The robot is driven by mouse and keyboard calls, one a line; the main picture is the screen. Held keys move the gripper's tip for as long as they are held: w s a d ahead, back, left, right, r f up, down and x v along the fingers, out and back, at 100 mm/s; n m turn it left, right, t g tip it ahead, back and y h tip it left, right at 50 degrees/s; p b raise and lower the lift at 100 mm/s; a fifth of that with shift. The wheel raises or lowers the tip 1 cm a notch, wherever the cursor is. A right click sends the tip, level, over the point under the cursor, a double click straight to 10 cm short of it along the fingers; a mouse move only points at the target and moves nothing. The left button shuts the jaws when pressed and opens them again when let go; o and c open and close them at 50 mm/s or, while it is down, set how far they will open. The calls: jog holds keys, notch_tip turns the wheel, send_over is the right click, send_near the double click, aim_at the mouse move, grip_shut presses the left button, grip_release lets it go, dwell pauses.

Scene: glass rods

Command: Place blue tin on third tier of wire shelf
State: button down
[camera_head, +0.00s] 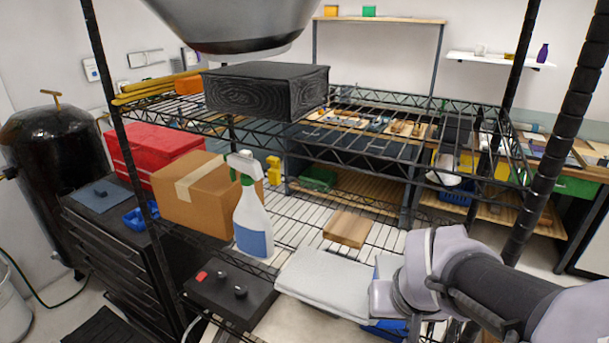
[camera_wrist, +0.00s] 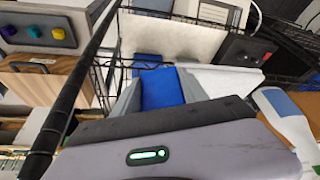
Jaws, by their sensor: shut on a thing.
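My gripper (camera_wrist: 158,95) is shut on the blue tin (camera_wrist: 162,82), which shows between its grey fingers in the wrist view. The dark palm covers part of the tin. In the head view my gripper is low at right, beside the folded white cloth; a blue patch below it may be the tin, but I cannot tell. The black wire shelf (camera_head: 370,152) fills the head view. Two tiers show clearly: an upper one with a black box (camera_head: 265,92), and a lower one (camera_head: 290,208) with several things on it. I cannot tell their tier numbers.
The lower tier holds a cardboard box (camera_head: 195,192), a spray bottle (camera_head: 252,215), a wooden block (camera_head: 347,228) and a folded white cloth (camera_head: 325,278). Bare wire shows around the block. The upper tier has open wire right of the black box. Dark posts (camera_head: 563,130) stand at the corners.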

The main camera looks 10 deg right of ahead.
jog(key=w+d, duration=0.5)
jog(key=w+d+f+b, duration=0.1)
jog(key=w+d, duration=0.1)
jog(key=w, duration=0.1)
jog(key=shift+w+d+f, duration=0.1)
jog(key=shift+w+d, duration=0.1)
jog(key=shift+w, duration=0.05)
jog(key=shift+f+b, duration=0.65)
jog(key=shift+f, duration=1.1)
jog(key=shift+f, duration=0.2)
jog(key=c, duration=0.6)
grip_release()
jog(key=shift+r, duration=0.1)
